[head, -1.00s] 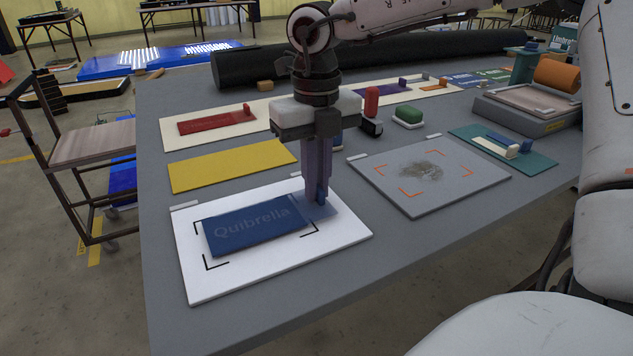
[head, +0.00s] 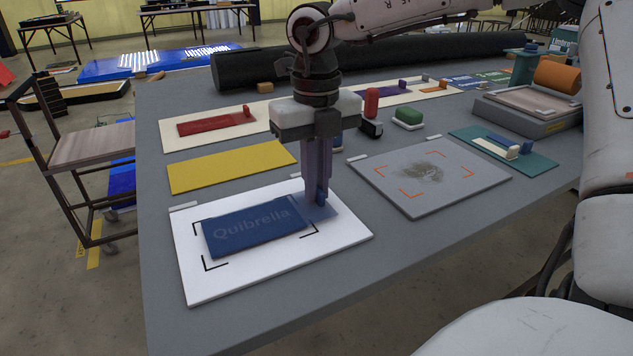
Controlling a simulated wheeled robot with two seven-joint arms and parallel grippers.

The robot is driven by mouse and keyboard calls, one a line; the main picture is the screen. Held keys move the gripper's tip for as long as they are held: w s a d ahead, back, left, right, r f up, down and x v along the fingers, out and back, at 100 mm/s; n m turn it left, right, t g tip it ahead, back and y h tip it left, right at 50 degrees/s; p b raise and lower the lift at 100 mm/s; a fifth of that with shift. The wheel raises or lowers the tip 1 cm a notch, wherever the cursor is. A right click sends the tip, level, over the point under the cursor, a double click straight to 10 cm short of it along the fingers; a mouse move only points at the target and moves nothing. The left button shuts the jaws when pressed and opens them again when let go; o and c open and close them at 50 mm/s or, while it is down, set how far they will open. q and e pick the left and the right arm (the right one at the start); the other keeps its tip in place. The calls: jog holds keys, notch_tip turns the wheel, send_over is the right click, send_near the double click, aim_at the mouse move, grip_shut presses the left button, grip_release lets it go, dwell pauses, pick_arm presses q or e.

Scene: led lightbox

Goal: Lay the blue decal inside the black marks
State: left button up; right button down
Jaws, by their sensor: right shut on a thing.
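The blue decal (head: 250,233), lettered "Quibrella", is over the white board (head: 190,284) at the table's front left. It lies flat or very slightly above the board; I cannot tell which. Black corner marks (head: 207,266) show around it at upper left, lower left and lower right; the upper right one is hidden. The decal appears between the marks, with a wider white gap at its lower left. My right gripper (head: 319,198) points down at the decal's right end and is shut on its tab, which the fingers mostly hide. My left gripper is out of view.
A grey board (head: 448,191) with orange marks and a dark smudge lies to the right. A yellow sheet (head: 230,167) and a cream strip with a red decal (head: 215,123) lie behind. A red-handled tool (head: 371,110) and a green block (head: 408,116) stand behind my gripper.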

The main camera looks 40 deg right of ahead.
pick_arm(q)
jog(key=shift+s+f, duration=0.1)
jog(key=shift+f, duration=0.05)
pick_arm(e)
jog(key=shift+f, duration=0.15)
jog(key=shift+f, duration=0.15)
jog(key=c, duration=1.8)
grip_release()
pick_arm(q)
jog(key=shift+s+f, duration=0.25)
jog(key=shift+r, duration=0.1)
pick_arm(e)
notch_tip(320, 180, up, 9)
jog(key=shift+r+p, duration=0.1)
jog(key=shift+p, duration=0.2)
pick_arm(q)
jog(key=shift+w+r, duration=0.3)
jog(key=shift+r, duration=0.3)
pick_arm(e)
jog(key=shift+r, duration=0.65)
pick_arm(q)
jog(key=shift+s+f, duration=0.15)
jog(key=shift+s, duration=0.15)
